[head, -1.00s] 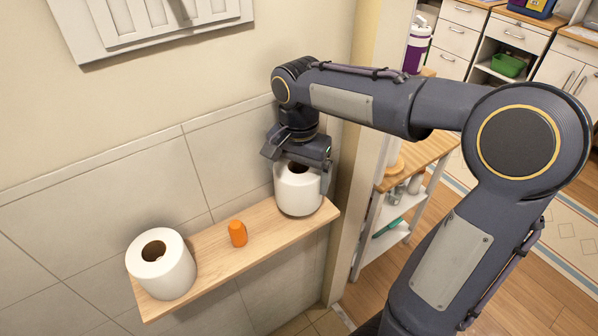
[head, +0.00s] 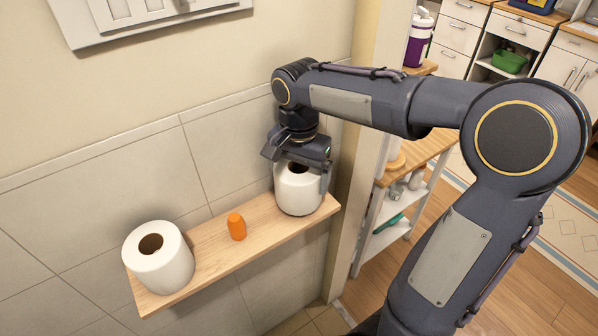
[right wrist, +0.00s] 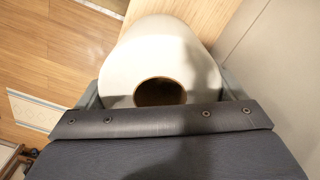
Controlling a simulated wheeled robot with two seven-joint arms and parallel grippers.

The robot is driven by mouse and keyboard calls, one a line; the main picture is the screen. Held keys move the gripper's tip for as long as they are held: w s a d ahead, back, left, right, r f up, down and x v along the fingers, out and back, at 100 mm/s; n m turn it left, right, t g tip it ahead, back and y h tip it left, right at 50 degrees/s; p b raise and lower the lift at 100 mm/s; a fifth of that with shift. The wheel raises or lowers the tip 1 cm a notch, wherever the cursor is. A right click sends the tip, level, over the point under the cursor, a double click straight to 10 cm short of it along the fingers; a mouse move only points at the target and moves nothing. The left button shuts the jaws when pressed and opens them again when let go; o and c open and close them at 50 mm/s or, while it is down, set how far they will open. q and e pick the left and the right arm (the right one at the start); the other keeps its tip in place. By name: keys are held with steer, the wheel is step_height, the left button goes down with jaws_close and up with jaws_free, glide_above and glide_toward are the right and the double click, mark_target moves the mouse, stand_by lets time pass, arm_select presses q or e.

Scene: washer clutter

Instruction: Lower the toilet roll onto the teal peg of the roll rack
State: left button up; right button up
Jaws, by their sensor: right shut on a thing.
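A white toilet roll (head: 298,195) stands upright at the right end of the wooden wall shelf (head: 205,262). My right gripper (head: 300,172) comes down on it from above with a finger on either side, shut on it. In the right wrist view the roll (right wrist: 160,50) sits between the fingers, its dark core hole facing the camera. I cannot tell whether its base touches the shelf. A second white roll (head: 165,272) stands at the shelf's left end, clear of the gripper. No teal peg or roll rack shows. My left gripper is not in view.
A small orange object (head: 237,227) stands on the shelf between the rolls. The tiled wall (head: 85,225) is close behind the shelf. A wall edge (head: 350,200) rises just right of it, with a wood-topped trolley (head: 425,150) beyond.

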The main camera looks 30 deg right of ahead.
steer(key=shift+f, duration=0.25)
steer(key=shift+f+b, duration=0.4)
steer(key=shift+f, duration=0.15)
steer(key=o, duration=0.7)
steer(key=shift+r, duration=0.15)
steer(key=shift+r+p, duration=3.25)
steer(key=shift+r, duration=0.2)
steer(key=shift+s, duration=0.1)
